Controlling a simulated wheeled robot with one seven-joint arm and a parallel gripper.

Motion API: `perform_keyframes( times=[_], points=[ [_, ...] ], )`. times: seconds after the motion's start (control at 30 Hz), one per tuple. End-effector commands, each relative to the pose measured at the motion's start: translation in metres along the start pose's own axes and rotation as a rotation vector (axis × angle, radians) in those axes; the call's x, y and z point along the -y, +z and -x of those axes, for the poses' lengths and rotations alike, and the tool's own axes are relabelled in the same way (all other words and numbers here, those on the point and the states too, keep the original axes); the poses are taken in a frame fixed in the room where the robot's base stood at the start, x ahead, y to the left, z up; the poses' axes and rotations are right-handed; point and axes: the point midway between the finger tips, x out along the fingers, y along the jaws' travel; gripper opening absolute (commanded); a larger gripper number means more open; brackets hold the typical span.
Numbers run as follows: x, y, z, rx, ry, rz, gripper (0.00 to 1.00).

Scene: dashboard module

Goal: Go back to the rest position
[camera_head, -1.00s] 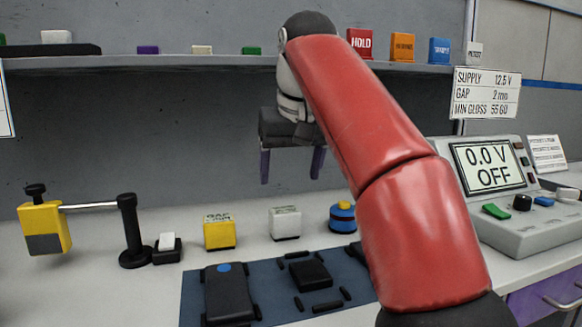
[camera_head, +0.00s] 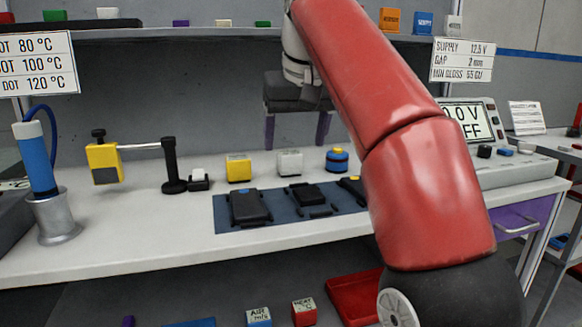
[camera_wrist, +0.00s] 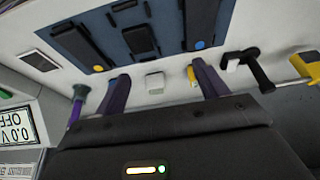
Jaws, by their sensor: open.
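My gripper (camera_head: 297,128) hangs over the back of the workbench in the head view, its two purple fingers pointing down and spread apart with nothing between them. In the wrist view the fingers (camera_wrist: 160,85) are also wide apart, with a white block (camera_wrist: 155,83) visible on the bench beyond the gap. My red arm covers part of the bench's right side in the head view.
The bench (camera_head: 120,245) holds a blue mat (camera_head: 285,218) with dark modules, yellow (camera_head: 238,168) and white (camera_head: 289,163) blocks, a yellow clamp stand (camera_head: 104,163), and a blue tool in a metal holder (camera_head: 58,218). A shelf (camera_head: 200,33) runs behind.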

Motion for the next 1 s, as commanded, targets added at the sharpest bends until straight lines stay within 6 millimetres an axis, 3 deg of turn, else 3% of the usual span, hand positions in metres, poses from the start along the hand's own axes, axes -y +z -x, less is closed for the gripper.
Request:
perform_keyframes(
  times=[0.37,0.67,0.87,1.0],
  points=[
    [-0.012,0.018,-0.002,-0.009,0.018,-0.018,0.72],
    [-0.029,0.055,-0.012,-0.024,0.043,-0.049,0.72],
    [-0.049,0.113,-0.034,-0.042,0.07,-0.092,0.72],
    [-0.064,0.172,-0.063,-0.058,0.088,-0.134,0.72]
  ],
)
